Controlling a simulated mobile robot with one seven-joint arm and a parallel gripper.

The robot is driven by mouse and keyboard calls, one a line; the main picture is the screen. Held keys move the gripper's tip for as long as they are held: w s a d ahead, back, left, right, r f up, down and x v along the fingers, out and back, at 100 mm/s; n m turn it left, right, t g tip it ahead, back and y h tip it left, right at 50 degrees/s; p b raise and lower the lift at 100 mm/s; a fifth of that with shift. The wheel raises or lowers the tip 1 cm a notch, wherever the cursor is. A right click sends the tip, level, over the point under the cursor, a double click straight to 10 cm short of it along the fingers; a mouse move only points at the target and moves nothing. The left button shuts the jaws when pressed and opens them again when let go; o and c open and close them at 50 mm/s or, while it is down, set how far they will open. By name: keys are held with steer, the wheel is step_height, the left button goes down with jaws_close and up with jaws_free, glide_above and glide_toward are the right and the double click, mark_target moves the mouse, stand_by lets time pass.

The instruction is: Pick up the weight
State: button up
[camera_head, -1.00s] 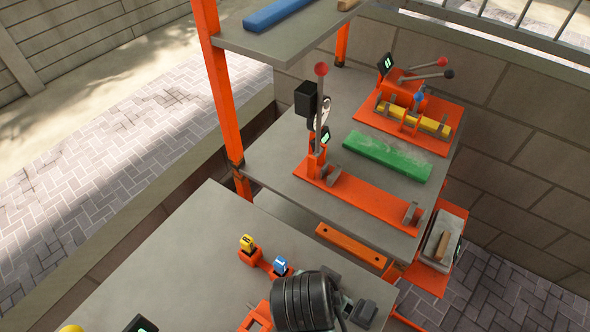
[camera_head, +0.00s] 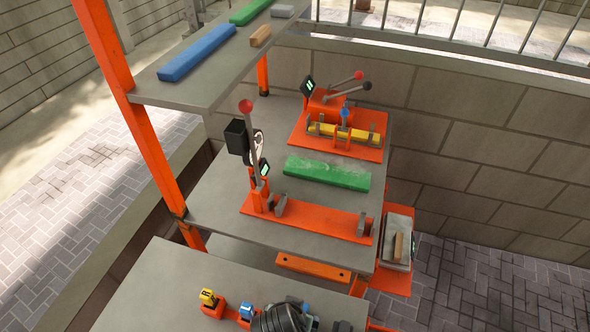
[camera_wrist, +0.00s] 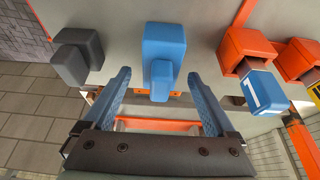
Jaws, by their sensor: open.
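No object is clearly marked as the weight. In the wrist view a blue block (camera_wrist: 165,42) with a smaller blue part on its near side stands out from a grey surface. My gripper (camera_wrist: 160,74) is open, with one blue finger on each side of the smaller part and visible gaps between. A similar dark grey block (camera_wrist: 78,58) is to the left. In the head view my dark ridged arm (camera_head: 285,318) covers part of the near bench, and my fingers are hidden there.
A blue piece marked 1 (camera_wrist: 262,90) sits by an orange holder (camera_wrist: 246,46) to the right. On the near bench (camera_head: 150,290) is a yellow-topped piece (camera_head: 208,297). Beyond, a bench holds a green plank (camera_head: 327,174) and an orange lever device (camera_head: 305,215).

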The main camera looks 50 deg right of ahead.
steer(key=shift+x, duration=1.35)
steer(key=shift+c, duration=0.2)
jaws_close()
steer(key=shift+w+d+r, duration=0.1)
steer(key=shift+w+r, duration=0.05)
steer(key=shift+r, duration=0.1)
